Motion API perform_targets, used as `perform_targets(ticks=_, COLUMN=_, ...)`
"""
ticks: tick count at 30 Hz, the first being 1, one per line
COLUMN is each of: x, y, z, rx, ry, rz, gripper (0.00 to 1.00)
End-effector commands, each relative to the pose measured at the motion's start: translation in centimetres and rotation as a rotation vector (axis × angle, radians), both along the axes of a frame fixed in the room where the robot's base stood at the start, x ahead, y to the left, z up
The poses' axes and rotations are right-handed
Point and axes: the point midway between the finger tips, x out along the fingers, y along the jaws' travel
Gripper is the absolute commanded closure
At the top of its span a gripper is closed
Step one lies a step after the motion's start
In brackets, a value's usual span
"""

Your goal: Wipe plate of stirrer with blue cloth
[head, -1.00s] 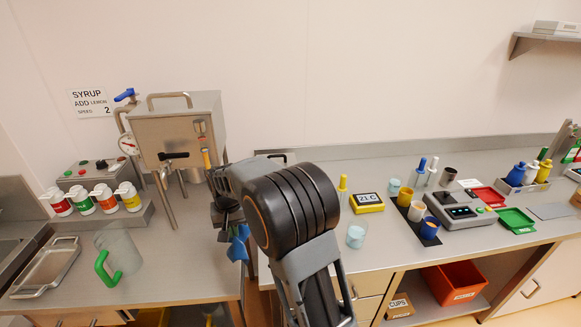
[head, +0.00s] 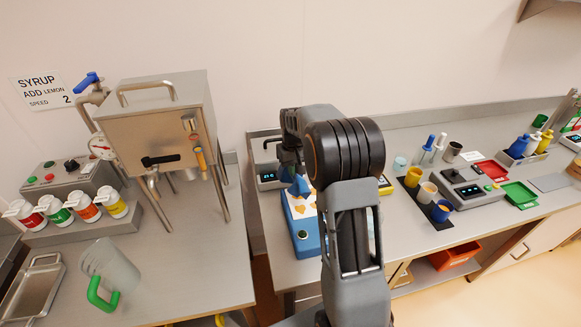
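The stirrer (head: 307,243) is a blue unit on the right-hand bench, left of my arm. Its white plate (head: 297,211) carries several orange-yellow stains. My gripper (head: 292,168) is above the back part of the plate, pointing down, and is partly hidden by my arm. The blue cloth (head: 299,186) hangs bunched under the gripper, which is shut on it. The cloth is at or just over the back of the plate; I cannot tell whether it touches. My arm hides the stirrer's right side.
A grey device with a display (head: 268,178) stands behind the stirrer to the left. A steel hopper (head: 165,130) and a clear jug with a green handle (head: 110,275) are on the left bench. Coloured cups (head: 427,192) and a scale (head: 470,188) stand right of my arm.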

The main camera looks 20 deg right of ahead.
Motion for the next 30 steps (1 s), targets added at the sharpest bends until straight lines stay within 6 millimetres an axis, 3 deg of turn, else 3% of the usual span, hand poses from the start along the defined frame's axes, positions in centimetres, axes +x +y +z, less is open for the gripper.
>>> perform_targets(ticks=18, x=0.0, y=0.1, z=-7.7, rx=0.0, ry=0.001, rz=-0.001, gripper=1.0)
perform_targets(ticks=29, x=0.0, y=0.1, z=-8.2, rx=0.0, ry=0.0, rz=0.0, gripper=1.0)
perform_targets(ticks=30, x=0.0, y=0.1, z=-8.2, rx=0.0, ry=0.0, rz=0.0, gripper=0.95)
